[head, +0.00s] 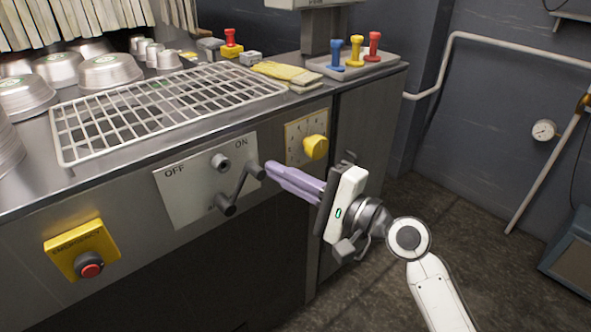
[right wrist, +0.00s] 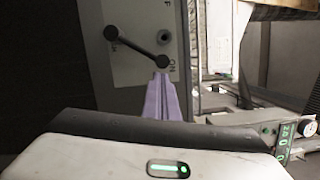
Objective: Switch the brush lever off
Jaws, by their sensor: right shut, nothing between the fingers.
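The brush lever (head: 240,187) is a dark grey crank on a pale plate (head: 180,205) marked OFF at left and ON at right. Its arm slants up and right from the pivot, with its end knob (head: 256,171) below the ON mark. The right wrist view also shows the lever (right wrist: 137,47) with its knob beside ON. My right gripper (head: 271,171), with lilac fingers, is shut and empty. Its fingertips are at the knob's right side; I cannot tell whether they touch. They also show in the right wrist view (right wrist: 161,78). My left gripper is not in view.
A yellow dial knob (head: 315,147) sits just above the right gripper's fingers. A red stop button (head: 90,264) on a yellow box is at lower left. A wire rack (head: 160,105), metal pans (head: 110,72) and a tray (head: 385,60) of coloured pegs stand on top.

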